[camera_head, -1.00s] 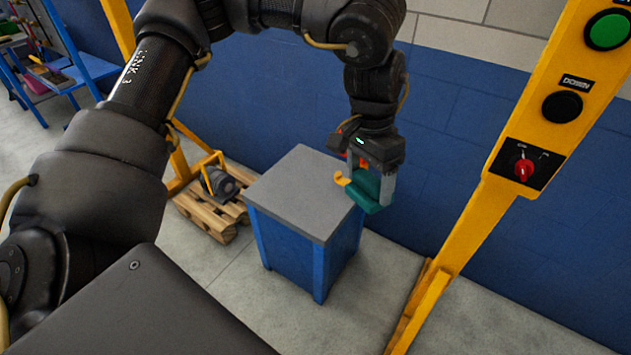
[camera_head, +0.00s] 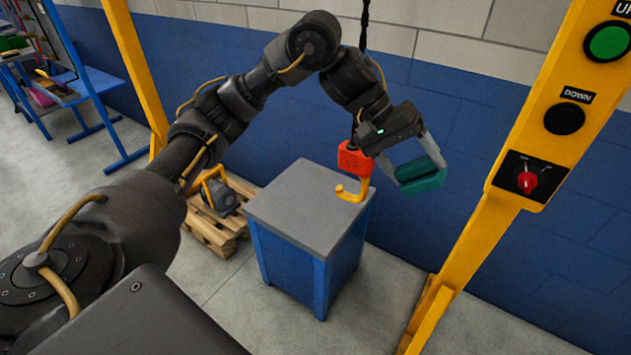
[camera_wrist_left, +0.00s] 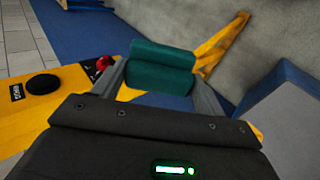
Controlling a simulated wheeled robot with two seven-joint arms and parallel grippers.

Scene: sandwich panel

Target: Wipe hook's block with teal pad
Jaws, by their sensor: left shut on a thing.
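The hook's block (camera_head: 354,159) is red and hangs from a dark chain (camera_head: 364,25), with the yellow hook (camera_head: 353,192) below it, over the back right of the grey-topped cabinet. My left gripper (camera_head: 418,173) is shut on the teal pad (camera_head: 421,182). It holds the pad in the air to the right of the block, apart from it. The left wrist view shows the teal pad (camera_wrist_left: 160,66) between both fingers. The right gripper is not in view.
A blue cabinet (camera_head: 300,205) with a grey top stands below the hook. A yellow post (camera_head: 480,220) with buttons and a red switch (camera_head: 527,180) stands at the right. A wooden pallet (camera_head: 212,236) with a motor-like thing (camera_head: 219,197) is left of the cabinet. A blue bench is far left.

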